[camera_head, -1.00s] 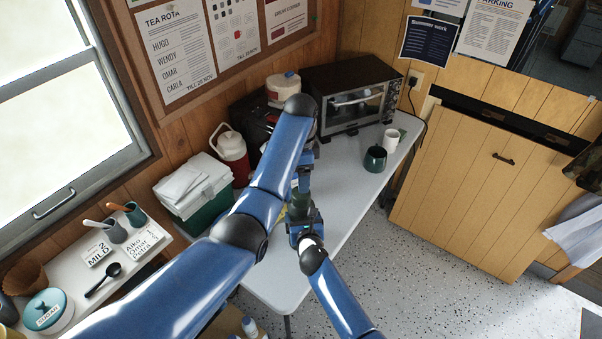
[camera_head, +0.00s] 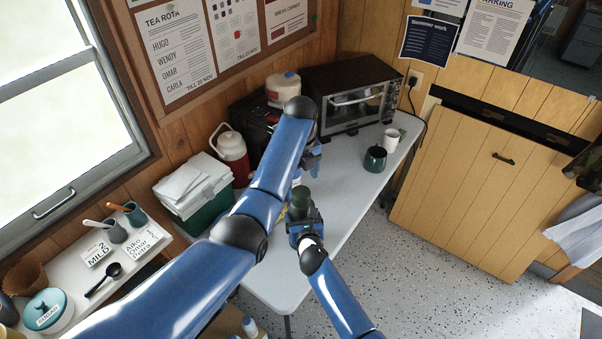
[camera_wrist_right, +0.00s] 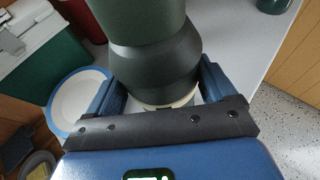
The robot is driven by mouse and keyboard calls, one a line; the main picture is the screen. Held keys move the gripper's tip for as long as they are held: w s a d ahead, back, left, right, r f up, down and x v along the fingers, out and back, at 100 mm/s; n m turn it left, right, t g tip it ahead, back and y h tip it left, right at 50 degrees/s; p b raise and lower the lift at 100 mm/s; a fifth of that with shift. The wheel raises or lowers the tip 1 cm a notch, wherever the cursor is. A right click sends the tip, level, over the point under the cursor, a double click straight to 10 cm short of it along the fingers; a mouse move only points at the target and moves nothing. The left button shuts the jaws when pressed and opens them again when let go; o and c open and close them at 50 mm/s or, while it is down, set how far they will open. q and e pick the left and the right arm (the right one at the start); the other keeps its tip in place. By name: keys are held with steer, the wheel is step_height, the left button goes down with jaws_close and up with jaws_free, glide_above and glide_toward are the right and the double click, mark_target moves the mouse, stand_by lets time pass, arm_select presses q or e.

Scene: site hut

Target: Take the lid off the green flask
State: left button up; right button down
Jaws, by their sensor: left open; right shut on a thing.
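The green flask (camera_head: 299,201) is upright in my right gripper (camera_head: 303,218), over the near part of the white table. The right wrist view shows the flask (camera_wrist_right: 150,25) close up, with a green upper part and a dark band between my right gripper's fingers (camera_wrist_right: 158,92). The flask's top is out of that view. In the head view its top is a small dark green round; I cannot tell whether this is the lid. My left gripper (camera_head: 312,158) is open, above and beyond the flask and apart from it, partly hidden by my left arm.
On the white table (camera_head: 346,200) stand a dark green mug (camera_head: 375,159), a white mug (camera_head: 391,140), a toaster oven (camera_head: 352,98), a red-and-white jug (camera_head: 231,152) and a green cool box (camera_head: 206,207). A blue-rimmed white dish (camera_wrist_right: 75,100) lies left of the flask in the wrist view.

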mark_target(301, 192)
arm_select(q)
steer(key=shift+f, duration=3.7)
